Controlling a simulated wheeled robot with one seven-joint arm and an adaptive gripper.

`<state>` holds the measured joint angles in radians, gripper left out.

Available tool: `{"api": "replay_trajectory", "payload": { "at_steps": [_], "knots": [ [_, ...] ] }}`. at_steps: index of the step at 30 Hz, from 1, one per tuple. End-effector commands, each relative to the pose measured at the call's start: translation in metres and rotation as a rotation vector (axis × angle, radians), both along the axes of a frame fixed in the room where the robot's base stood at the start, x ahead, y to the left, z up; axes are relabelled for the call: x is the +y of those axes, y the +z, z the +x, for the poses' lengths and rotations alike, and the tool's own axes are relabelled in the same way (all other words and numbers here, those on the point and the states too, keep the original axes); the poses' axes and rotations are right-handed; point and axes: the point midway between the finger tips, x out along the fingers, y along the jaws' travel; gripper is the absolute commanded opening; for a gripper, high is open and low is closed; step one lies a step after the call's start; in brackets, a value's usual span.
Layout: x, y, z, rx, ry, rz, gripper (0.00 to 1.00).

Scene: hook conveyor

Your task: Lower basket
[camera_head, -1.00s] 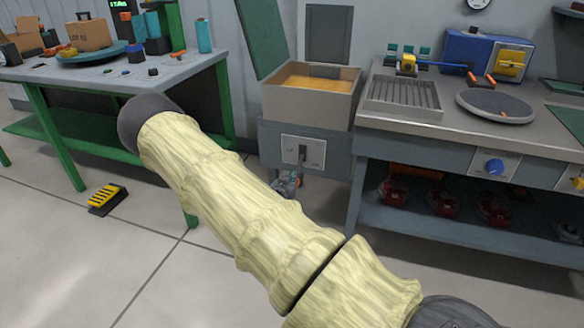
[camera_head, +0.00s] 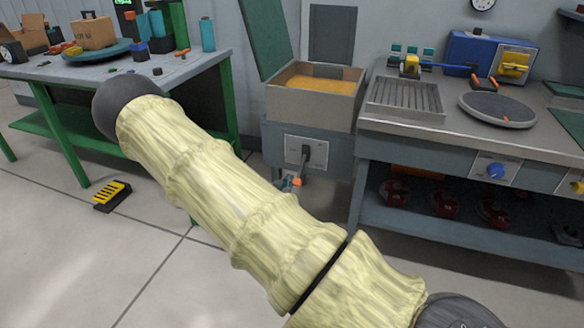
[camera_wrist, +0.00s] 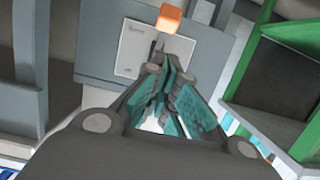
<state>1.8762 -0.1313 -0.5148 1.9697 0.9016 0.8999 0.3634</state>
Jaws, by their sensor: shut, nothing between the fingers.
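A box-shaped fryer (camera_head: 310,108) with a raised green lid and a golden inside stands at the centre back. I cannot make out a separate basket. A pale panel (camera_head: 293,150) on its front carries a dark lever (camera_head: 306,154). An orange tip (camera_head: 298,182) shows just below; in the wrist view the orange tip (camera_wrist: 168,18) ends a grey stem in front of the panel (camera_wrist: 138,52). My gripper (camera_wrist: 172,85) is shut and empty, with teal finger pads close to the stem. I cannot tell whether they touch. In the head view my arm hides most of it.
A counter (camera_head: 480,130) with a grill rack (camera_head: 405,98) and round plate (camera_head: 497,108) stands at the right. A green-legged table (camera_head: 70,72) is at the left. A yellow-and-black pedal-like object (camera_head: 112,195) lies on the floor. Open floor is in front.

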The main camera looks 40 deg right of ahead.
Motion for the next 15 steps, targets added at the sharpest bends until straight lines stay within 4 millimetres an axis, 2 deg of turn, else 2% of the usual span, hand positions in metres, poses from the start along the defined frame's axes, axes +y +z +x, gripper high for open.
{"api": "replay_trajectory", "payload": {
  "at_steps": [6, 15],
  "knots": [
    [0.030, 0.006, -0.014, 0.000, 0.000, 0.001, 0.00],
    [0.044, 0.009, -0.020, -0.002, 0.001, 0.000, 0.00]
  ]
}}
